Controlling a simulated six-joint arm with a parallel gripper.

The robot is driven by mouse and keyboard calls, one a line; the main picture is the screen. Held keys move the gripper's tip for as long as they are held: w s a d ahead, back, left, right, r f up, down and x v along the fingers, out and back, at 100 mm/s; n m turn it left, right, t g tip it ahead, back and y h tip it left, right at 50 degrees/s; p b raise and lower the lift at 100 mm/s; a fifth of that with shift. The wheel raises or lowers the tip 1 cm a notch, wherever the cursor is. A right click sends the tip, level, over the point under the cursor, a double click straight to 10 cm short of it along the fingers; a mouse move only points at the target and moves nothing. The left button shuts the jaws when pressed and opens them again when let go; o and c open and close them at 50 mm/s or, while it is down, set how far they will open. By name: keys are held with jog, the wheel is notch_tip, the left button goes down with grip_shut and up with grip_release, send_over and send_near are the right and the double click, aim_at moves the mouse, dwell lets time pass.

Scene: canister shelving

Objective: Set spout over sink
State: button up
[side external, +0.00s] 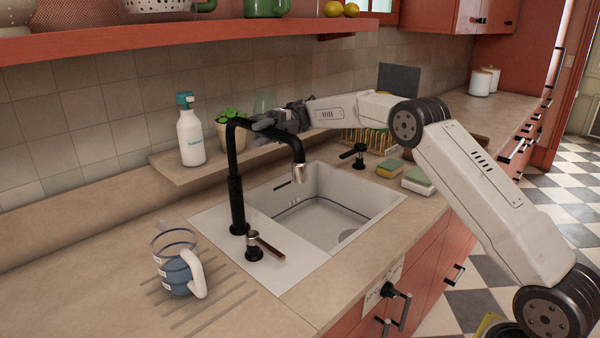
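The black faucet spout (236,165) rises from the counter at the left of the sink and bends over at the top. Its metal-tipped end (299,172) points down and appears above the left part of the white sink basin (330,212). My gripper (268,124) is at the bent upper part of the spout, reaching in from the right behind it. Its fingers overlap the spout in the picture; I cannot tell whether they touch it or how far apart they are. A faucet lever with a brown handle (266,245) stands in front of the spout base.
A soap bottle (191,135) and a potted plant (228,128) stand on the ledge behind. A measuring jug (178,268) is at front left. Sponges (417,180) and a black tap fitting (358,155) are right of the basin. A red shelf (180,42) hangs above.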

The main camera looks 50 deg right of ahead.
jog(key=shift+w+d, duration=0.15)
jog(key=shift+d, duration=0.1)
grip_shut()
jog(key=w+d+m+t+y, duration=0.2)
jog(key=w+d+m+t, duration=0.5)
jog(key=d+m+t, duration=0.3)
jog(key=w+a+r+m+t+h, duration=0.8)
jog(key=w+r+m+t+h, duration=0.45)
jog(key=m+h, duration=0.45)
jog(key=s+a+m+g+h, duration=0.2)
jog(key=s+a+m+g, duration=0.1)
jog(key=s, duration=0.5)
jog(key=s+a+m+g+h, duration=0.2)
jog(key=s+a+m+g, duration=0.2)
jog(key=s+g, duration=0.3)
jog(key=s+a+m+g+h, duration=0.3)
jog(key=s+a+m+g, duration=0.1)
jog(key=s, duration=0.5)
jog(key=shift+s+r+m+g, duration=0.25)
jog(key=shift+r+m+g, duration=0.2)
jog(key=shift+g, duration=0.1)
